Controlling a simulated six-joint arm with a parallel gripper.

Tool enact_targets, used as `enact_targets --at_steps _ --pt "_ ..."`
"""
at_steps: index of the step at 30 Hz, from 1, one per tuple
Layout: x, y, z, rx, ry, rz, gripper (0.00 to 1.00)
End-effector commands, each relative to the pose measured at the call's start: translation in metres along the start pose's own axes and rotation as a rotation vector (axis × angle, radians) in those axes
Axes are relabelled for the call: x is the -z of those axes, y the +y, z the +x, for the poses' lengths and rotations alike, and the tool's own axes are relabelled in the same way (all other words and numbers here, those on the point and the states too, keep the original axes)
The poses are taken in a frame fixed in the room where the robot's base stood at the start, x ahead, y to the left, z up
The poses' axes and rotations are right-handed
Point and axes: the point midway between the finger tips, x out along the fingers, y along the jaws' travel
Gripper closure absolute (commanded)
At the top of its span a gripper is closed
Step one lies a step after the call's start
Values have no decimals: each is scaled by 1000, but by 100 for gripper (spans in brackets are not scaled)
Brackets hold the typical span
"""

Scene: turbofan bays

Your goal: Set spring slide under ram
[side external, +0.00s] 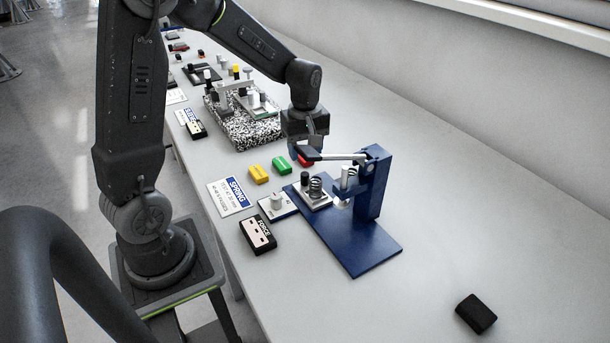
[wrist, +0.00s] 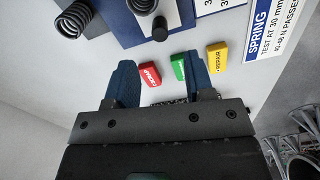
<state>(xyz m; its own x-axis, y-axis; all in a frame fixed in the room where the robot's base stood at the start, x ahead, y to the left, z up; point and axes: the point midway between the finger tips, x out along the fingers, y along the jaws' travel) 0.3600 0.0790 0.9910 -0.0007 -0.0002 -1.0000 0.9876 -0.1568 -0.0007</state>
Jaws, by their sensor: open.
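The spring slide (side external: 318,203) is a pale plate with a black knob and a dark upright coil spring. It lies on the blue base at the left of the press (side external: 370,190), beside the ram (side external: 345,180) rather than under it. In the wrist view the black knob (wrist: 160,28) stands near the top middle, with dark coils by it and at the upper left. My gripper (side external: 306,138) hangs above and behind the slide, near the lever's end. Its blue fingers (wrist: 160,66) are apart with nothing held; the colored blocks show below them. The lever partly hides the ram's top.
Yellow (side external: 259,174), green (side external: 281,166) and red (side external: 304,160) blocks lie behind the slide. A black block (side external: 476,313) lies front right.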

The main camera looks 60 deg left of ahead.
Motion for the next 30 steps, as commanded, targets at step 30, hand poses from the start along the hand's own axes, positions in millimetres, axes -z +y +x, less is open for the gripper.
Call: enact_targets --at_steps 30 --pt "0 0 81 -1 0 0 67"
